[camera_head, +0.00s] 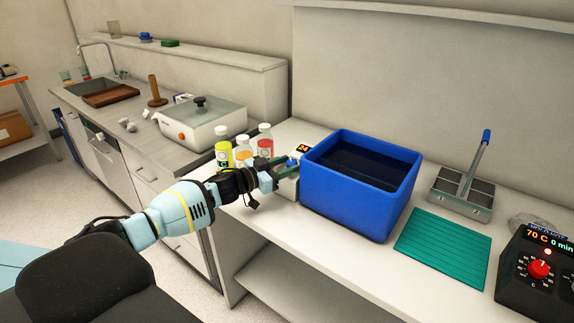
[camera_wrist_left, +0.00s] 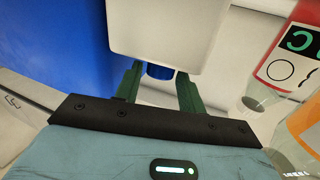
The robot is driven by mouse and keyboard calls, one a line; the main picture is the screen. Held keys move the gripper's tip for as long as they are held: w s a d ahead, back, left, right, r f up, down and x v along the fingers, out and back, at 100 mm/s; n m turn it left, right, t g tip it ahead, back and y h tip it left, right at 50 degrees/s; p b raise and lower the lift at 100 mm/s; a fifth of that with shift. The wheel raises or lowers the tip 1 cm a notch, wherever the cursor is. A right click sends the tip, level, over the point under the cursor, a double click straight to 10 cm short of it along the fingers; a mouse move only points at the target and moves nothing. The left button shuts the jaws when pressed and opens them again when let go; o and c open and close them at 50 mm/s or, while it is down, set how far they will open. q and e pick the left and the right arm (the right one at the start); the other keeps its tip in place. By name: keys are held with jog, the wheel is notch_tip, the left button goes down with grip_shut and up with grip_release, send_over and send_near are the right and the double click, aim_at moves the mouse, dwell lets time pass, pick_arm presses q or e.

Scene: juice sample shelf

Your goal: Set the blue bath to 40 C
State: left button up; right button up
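The blue bath (camera_head: 336,190) is an open blue tub with dark liquid, standing on the white bench. At its left side is a white control box (camera_head: 285,190) with a small display (camera_head: 304,148) in orange digits, too small to read surely. My left gripper (camera_head: 286,164) is at the box front, its green fingers on either side of a blue knob. The white box (camera_wrist_left: 165,28) fills the top there. My right gripper is not in view.
Several capped bottles (camera_head: 243,152) stand just left of the control box, close to my left gripper. Right of the bath are a green mat (camera_head: 443,249), a metal rack (camera_head: 462,197) and a black heater (camera_head: 538,268) reading 70 C.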

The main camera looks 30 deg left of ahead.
pick_arm(q)
jog(key=v, duration=0.7)
dwell(0.6)
